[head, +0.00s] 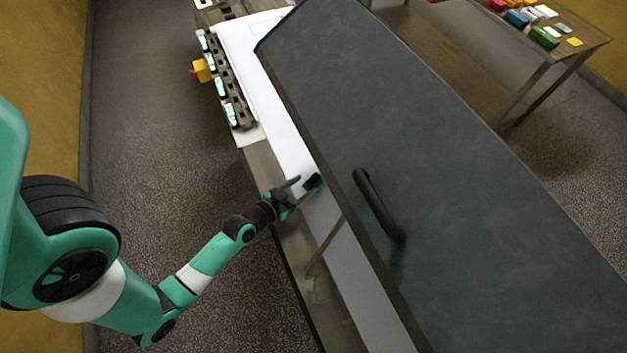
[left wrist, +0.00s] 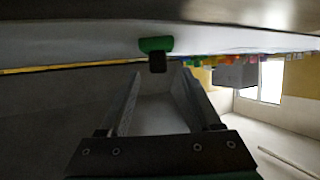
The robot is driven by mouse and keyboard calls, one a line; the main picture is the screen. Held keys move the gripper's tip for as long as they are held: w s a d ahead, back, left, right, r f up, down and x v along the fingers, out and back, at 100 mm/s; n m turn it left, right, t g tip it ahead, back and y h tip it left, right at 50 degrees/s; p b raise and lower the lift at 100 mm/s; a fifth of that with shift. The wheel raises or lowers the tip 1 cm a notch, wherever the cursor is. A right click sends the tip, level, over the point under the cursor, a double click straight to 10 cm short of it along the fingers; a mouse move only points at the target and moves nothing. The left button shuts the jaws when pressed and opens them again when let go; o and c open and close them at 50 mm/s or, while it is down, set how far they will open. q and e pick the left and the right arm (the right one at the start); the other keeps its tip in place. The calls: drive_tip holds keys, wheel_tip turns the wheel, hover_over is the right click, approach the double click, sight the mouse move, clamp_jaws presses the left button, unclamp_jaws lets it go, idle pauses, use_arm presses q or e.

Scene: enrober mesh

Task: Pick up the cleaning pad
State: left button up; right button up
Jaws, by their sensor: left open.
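A small block with a green part and a black part, which looks like the cleaning pad (left wrist: 156,45), shows in the left wrist view against the pale surface. It lies just beyond my fingertips, roughly centred between them. In the head view a small dark block (head: 313,182), seemingly the same thing, is on the white strip close to the fingertips. My left gripper (head: 298,189) is open, with an empty gap between its fingers in the left wrist view (left wrist: 160,75). I cannot tell from the head view whether a finger touches the block. My right gripper is not in view.
A large dark lid (head: 430,150) with a black handle (head: 378,205) rises just right of the gripper. A rail with several pale green pieces (head: 227,88) and a yellow-red knob (head: 201,70) are at upper left. A side table (head: 590,38) holds coloured items.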

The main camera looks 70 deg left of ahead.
sight(311, 181)
use_arm(q)
drive_tip(key=shift+x, duration=2.7)
drive_tip(key=shift+r, duration=0.2)
clamp_jaws()
